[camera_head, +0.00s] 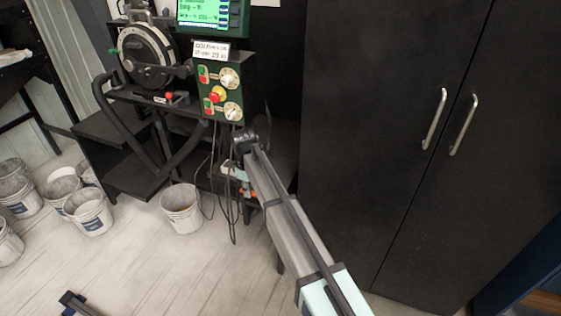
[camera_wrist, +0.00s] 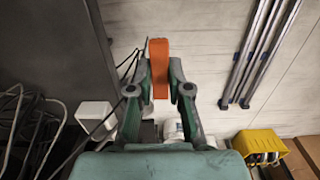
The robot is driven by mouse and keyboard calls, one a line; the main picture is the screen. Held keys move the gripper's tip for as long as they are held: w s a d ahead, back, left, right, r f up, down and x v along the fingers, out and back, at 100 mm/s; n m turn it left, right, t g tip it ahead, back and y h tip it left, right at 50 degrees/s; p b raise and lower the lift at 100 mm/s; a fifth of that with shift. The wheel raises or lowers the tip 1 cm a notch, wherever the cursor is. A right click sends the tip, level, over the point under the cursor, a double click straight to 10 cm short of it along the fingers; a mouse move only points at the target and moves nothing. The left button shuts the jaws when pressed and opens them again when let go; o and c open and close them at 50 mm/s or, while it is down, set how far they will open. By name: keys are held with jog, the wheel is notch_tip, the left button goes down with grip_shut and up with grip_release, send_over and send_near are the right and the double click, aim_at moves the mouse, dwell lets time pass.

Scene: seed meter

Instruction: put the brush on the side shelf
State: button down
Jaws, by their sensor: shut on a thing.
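The brush shows in the wrist view as an orange piece (camera_wrist: 159,62) standing between my fingers; its bristles cannot be made out. My gripper (camera_wrist: 160,82) is shut on it, one finger on each side. In the head view my arm reaches up to the right of the machine stand, and a small orange patch shows beside it; the gripper is mostly hidden there. Black shelves (camera_head: 130,180) sit at the left of the machine stand. A dark recess lies between the stand and the cabinet; I cannot tell which is the side shelf.
A tall black cabinet (camera_head: 400,120) stands close on the right. A green control box (camera_head: 220,90) is above the gripper area, with cables hanging below. Several white buckets (camera_head: 181,208) stand on the floor. The wrist view shows a white box (camera_wrist: 96,115) and a yellow item (camera_wrist: 260,142).

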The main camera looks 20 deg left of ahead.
jog(key=w, duration=0.5)
jog(key=w+d+p, duration=0.1)
jog(key=w, duration=0.5)
jog(key=w+d, duration=0.1)
jog(key=w, duration=0.5)
jog(key=shift+w+d, duration=0.2)
jog(key=shift+f+p, duration=0.35)
jog(key=shift+f, duration=1.4)
jog(key=shift+f, duration=0.15)
jog(key=c, duration=1.1)
grip_release()
notch_tip(320, 180, up, 12)
jog(key=shift+r+b, duration=0.2)
jog(key=shift+b, duration=0.2)
